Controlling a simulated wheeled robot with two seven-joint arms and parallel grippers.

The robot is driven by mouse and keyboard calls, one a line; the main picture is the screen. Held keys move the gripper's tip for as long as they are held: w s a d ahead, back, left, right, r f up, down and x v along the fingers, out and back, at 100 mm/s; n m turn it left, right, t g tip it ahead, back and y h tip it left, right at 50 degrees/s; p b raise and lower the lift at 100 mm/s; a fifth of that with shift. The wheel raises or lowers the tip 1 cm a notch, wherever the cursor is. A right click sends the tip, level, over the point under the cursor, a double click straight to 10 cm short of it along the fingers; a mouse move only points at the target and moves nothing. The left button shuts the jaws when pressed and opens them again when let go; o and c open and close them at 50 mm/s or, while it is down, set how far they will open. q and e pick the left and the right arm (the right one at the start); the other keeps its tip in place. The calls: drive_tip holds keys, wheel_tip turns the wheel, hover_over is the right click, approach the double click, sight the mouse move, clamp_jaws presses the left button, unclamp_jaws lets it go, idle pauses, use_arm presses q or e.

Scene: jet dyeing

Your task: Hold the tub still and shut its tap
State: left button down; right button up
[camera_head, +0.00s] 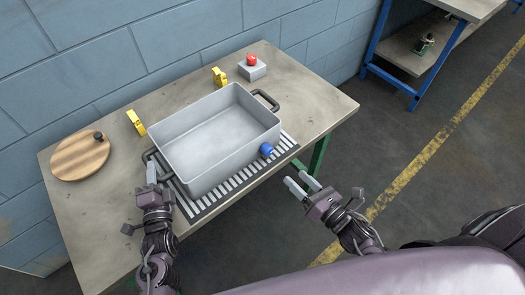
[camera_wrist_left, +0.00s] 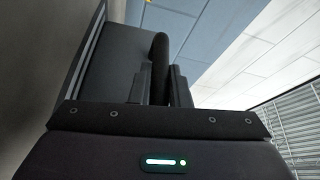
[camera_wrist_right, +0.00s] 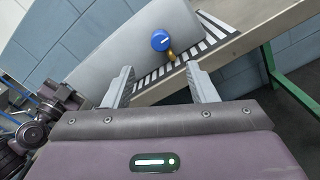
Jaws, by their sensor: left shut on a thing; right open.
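The grey tub (camera_head: 222,138) stands on a striped grate (camera_head: 243,177) on the table. It has a dark handle at each end. My left gripper (camera_head: 152,175) is shut on the left handle (camera_head: 147,156); in the left wrist view the dark handle bar (camera_wrist_left: 160,65) sits between the fingers (camera_wrist_left: 160,88). The tap's blue knob (camera_head: 266,150) is on the tub's front side near the right corner. In the right wrist view the knob (camera_wrist_right: 161,41) has a white mark and a brass spout below it. My right gripper (camera_head: 302,184) is open and empty, in front of the tap and apart from it.
Two yellow clamps (camera_head: 136,122) (camera_head: 219,77) stand behind the tub. A grey box with a red button (camera_head: 252,67) is at the back. A round wooden lid (camera_head: 80,156) lies at the left. The table's front edge lies between my right gripper and the tap.

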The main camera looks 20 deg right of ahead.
sight(270, 153)
drive_tip(key=shift+n, duration=0.5)
drive_tip(key=x, duration=1.2)
drive_tip(key=c, duration=1)
